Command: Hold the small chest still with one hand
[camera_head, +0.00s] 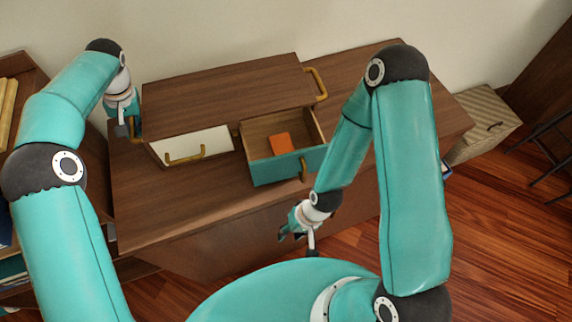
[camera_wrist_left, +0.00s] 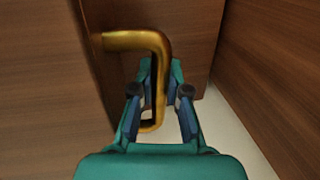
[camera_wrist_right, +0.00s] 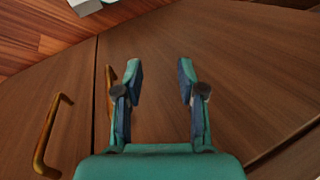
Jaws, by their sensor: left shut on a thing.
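The small chest (camera_head: 225,95) has a brown wooden top and stands on a larger cabinet. Its left drawer (camera_head: 198,145) has a white front and is closed; its right drawer (camera_head: 290,165) has a teal front, is pulled open and holds an orange block (camera_head: 281,143). My left gripper (camera_head: 132,128) is shut on the brass handle on the chest's left side; in the left wrist view, the handle (camera_wrist_left: 138,40) passes between its fingers. My right gripper (camera_head: 297,243) is open and empty in front of the cabinet, and its fingers are apart in the right wrist view (camera_wrist_right: 160,70).
The larger cabinet (camera_head: 165,220) has bare top around the chest, and brass handles (camera_wrist_right: 48,135) on its front. Another side handle (camera_head: 318,84) is on the chest's right. A shelf with books (camera_head: 8,108) stands left; a striped box (camera_head: 485,118) sits right on the wood floor.

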